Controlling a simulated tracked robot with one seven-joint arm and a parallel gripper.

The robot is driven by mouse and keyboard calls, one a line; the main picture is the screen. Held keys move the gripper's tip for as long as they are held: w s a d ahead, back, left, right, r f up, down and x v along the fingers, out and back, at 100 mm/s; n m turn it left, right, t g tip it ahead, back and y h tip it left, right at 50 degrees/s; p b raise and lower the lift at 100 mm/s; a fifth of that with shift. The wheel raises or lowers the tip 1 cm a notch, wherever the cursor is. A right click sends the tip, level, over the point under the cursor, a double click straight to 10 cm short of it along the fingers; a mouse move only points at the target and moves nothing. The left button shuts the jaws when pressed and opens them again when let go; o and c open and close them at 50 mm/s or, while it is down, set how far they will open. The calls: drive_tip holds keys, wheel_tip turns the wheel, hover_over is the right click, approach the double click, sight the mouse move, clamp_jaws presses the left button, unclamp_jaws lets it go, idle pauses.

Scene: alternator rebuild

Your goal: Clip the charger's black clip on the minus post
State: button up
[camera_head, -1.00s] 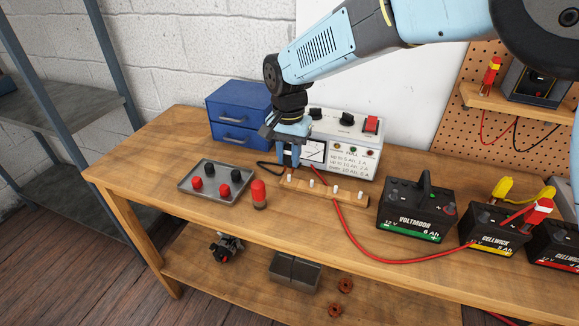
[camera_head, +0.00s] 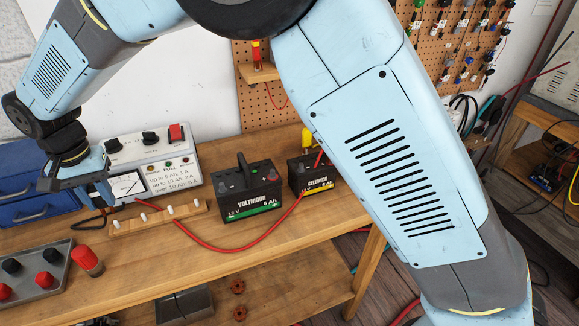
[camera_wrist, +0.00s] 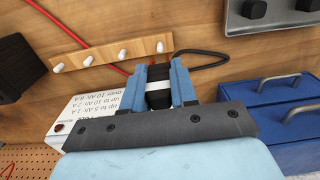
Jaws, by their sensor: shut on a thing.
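My gripper (camera_wrist: 159,88) is shut on a black clip (camera_wrist: 159,97) between its blue fingers. A black cable (camera_wrist: 212,52) loops beside it in the wrist view. In the head view my gripper (camera_head: 98,192) is in front of the grey charger (camera_head: 152,167), near the left end of a pegged wooden strip (camera_head: 150,222). The charger's red lead (camera_head: 235,248) runs right across the bench to the yellow-striped Gellwick battery (camera_head: 312,182). My arm partly hides that battery, and its minus post is not clear. The green-striped Voltmoor battery (camera_head: 246,197) stands between charger and Gellwick.
A grey tray with red and black caps (camera_head: 52,285) and a loose red cap (camera_head: 88,260) are at the left front. Blue drawers (camera_head: 20,205) stand left of the charger.

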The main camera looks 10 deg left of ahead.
wheel_tip(320, 180, up, 11)
drive_tip(key=shift+f, duration=0.1)
drive_tip(key=w+d, duration=0.6)
drive_tip(key=d, duration=0.7)
drive_tip(key=w+d, duration=0.6)
drive_tip(key=d, duration=0.8)
drive_tip(key=w+d, duration=0.7)
drive_tip(key=d, duration=0.6)
hover_over(301, 164)
wheel_tip(301, 164, down, 5)
drive_tip(key=shift+r, duration=0.1)
drive_tip(key=shift+f, duration=0.4)
drive_tip(key=shift+f, duration=0.15)
drive_tip(key=shift+f, duration=0.95)
